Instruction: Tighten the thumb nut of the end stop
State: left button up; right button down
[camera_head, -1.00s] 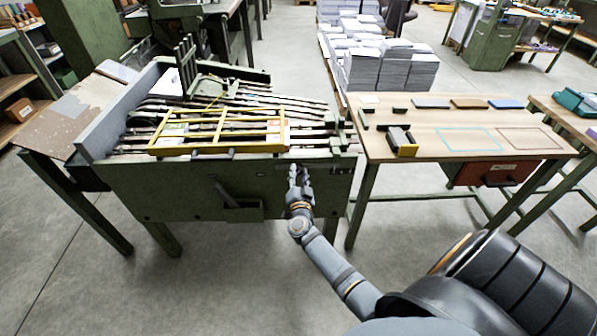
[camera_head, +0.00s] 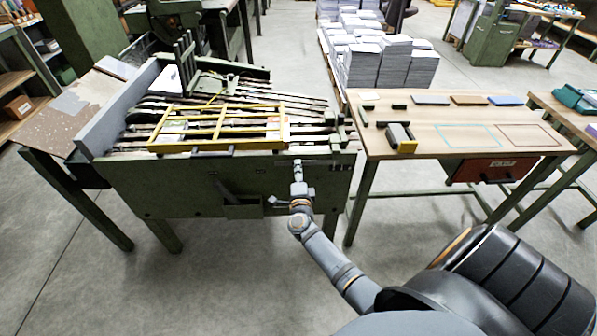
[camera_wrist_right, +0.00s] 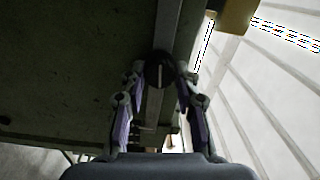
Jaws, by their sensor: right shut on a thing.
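My right gripper (camera_head: 297,168) is at the front side of the green machine (camera_head: 150,192), just below its top edge. In the right wrist view its two fingers (camera_wrist_right: 159,80) stand on either side of a dark round knob with a light line across it, which I take for the thumb nut (camera_wrist_right: 160,64). The fingers are shut on it. The nut sits on a grey metal rail (camera_wrist_right: 168,20) along the green underside. I cannot clearly make out the end stop's body. The nut is hidden by the gripper in the head view. My left gripper is not in view.
A yellow frame (camera_head: 217,107) lies over the machine's rods. To the right stands a wooden-topped table (camera_head: 480,118) with small blocks and coloured outlines. Paper stacks (camera_head: 375,62) stand behind. The floor in front is clear.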

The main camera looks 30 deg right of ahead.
jog(key=shift+f+m, duration=0.1)
jog(key=shift+m, duration=0.4)
dwell(0.3)
jog(key=c, duration=1)
grip_release()
jog(key=v, duration=1.2)
jog(key=shift+s, duration=0.1)
jog(key=shift+d, duration=0.1)
